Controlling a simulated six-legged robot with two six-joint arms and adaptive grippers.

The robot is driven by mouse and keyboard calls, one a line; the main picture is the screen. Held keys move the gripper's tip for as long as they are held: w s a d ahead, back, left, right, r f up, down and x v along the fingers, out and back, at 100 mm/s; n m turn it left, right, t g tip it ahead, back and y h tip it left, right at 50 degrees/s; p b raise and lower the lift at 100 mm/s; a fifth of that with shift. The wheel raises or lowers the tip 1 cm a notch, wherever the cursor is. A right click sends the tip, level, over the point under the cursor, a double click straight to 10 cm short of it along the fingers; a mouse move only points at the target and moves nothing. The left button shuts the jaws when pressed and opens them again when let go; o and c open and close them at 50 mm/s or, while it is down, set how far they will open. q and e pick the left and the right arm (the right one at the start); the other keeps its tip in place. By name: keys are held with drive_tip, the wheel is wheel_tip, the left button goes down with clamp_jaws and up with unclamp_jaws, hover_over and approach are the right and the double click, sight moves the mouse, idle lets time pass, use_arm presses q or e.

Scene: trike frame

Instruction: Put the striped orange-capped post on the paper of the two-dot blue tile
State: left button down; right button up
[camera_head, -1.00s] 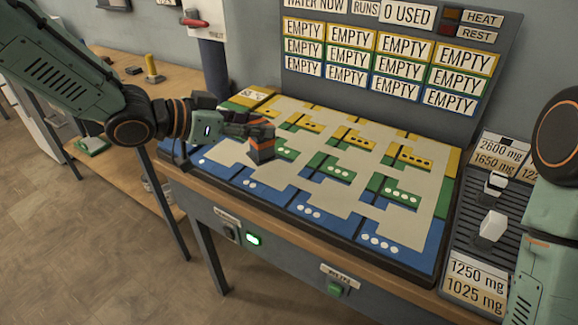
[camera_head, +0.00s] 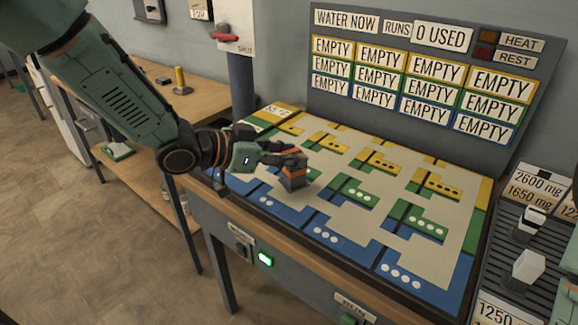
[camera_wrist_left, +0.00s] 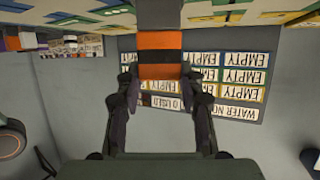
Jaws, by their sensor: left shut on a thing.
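My left gripper (camera_head: 296,160) is shut on the striped post (camera_head: 293,180), which has dark and orange bands. In the left wrist view the post's orange and dark bands (camera_wrist_left: 160,50) show between the fingers. In the head view the post looks upright over pale paper beside the two-dot blue tile (camera_head: 265,201), in the front blue row. A dark shadow lies around its foot; I cannot tell whether it touches the paper. The gripper hides its top. My right gripper is not in view.
The sloping board has yellow, green and blue dotted tiles with pale paper between them. A sign panel (camera_head: 420,80) stands behind it. A rack with white-topped blocks (camera_head: 528,266) is at the right. A wooden side table (camera_head: 205,95) is at the left.

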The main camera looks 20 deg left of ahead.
use_arm(q)
drive_tip(key=shift+d+f, duration=0.25)
drive_tip(key=shift+f, duration=0.9)
drive_tip(key=shift+w+a, duration=0.1)
drive_tip(key=shift+w, duration=0.05)
drive_tip(key=shift+f, duration=0.1)
drive_tip(key=c, duration=1.1)
unclamp_jaws()
drive_tip(key=shift+o, duration=1.4)
drive_tip(key=shift+r, duration=0.25)
drive_tip(key=p+v, duration=0.7)
drive_tip(key=v, duration=0.5)
